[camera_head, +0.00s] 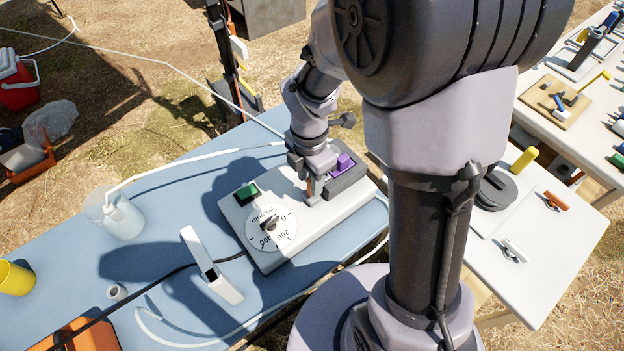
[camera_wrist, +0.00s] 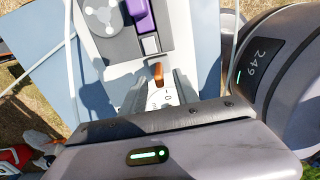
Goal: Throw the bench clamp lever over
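A pump-like grey-white box (camera_head: 262,255) stands on the blue table, with a dial, a green button and a purple block (camera_head: 343,162) on a dark housing. My gripper (camera_head: 313,192) points down over its right part. In the wrist view, a small orange lever (camera_wrist: 158,73) stands up from a white plate marked 1 and 0. My gripper (camera_wrist: 158,88) has its two fingers apart, one each side of this lever; I cannot tell whether they touch it. The purple block also shows in the wrist view (camera_wrist: 141,17), beyond the lever. I cannot tell which part is the bench clamp lever.
A clear beaker (camera_head: 122,218) with a white tube, a white angled piece (camera_head: 210,265) and a yellow cup (camera_head: 15,278) are on the blue table. A white side table (camera_head: 560,240) at right carries a yellow handle (camera_head: 523,160) and an orange handle (camera_head: 556,201).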

